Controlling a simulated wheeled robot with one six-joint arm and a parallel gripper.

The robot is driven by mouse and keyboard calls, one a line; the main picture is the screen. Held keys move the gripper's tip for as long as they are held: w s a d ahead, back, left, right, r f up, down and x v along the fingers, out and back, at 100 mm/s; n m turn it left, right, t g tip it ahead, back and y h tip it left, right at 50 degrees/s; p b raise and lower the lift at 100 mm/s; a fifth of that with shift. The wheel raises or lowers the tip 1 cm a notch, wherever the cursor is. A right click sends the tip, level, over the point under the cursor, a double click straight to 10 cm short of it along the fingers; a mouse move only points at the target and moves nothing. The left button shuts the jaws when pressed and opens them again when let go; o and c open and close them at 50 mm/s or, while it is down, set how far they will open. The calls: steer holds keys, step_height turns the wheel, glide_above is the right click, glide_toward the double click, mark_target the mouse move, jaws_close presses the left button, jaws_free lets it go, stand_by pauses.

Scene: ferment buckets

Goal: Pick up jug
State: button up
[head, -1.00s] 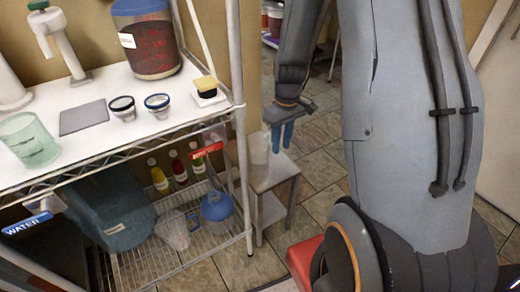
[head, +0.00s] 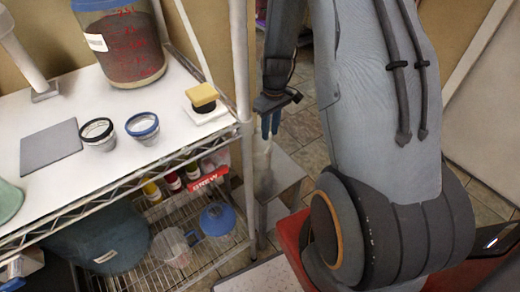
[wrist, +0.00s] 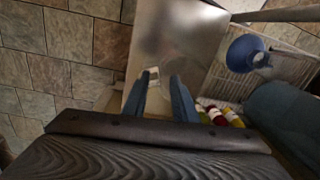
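A clear jug-like vessel (head: 172,247) with a grey-blue handle stands on the lower wire shelf, left of a blue-topped flask. A second pale, see-through vessel (head: 262,156) stands on a small metal table, just below my gripper. My gripper (head: 271,126) points down with its two blue fingers. In the wrist view my gripper (wrist: 160,96) shows its fingers apart, with a small pale patch between them. I cannot tell whether that patch is part of the see-through vessel. No grip on anything shows.
The small metal table (wrist: 185,35) lies under my gripper. The rack post (head: 241,80) stands close on its left. The blue-topped flask (head: 217,220), several bottles and a blue tub (head: 105,238) are on the lower shelf. A red box (head: 293,240) is near my base.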

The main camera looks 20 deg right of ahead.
mark_target(268, 149)
steer(key=shift+a+f, duration=0.15)
steer(key=shift+f, duration=2.25)
steer(key=shift+a+f, duration=0.1)
steer(key=shift+f, duration=2.25)
jaws_close()
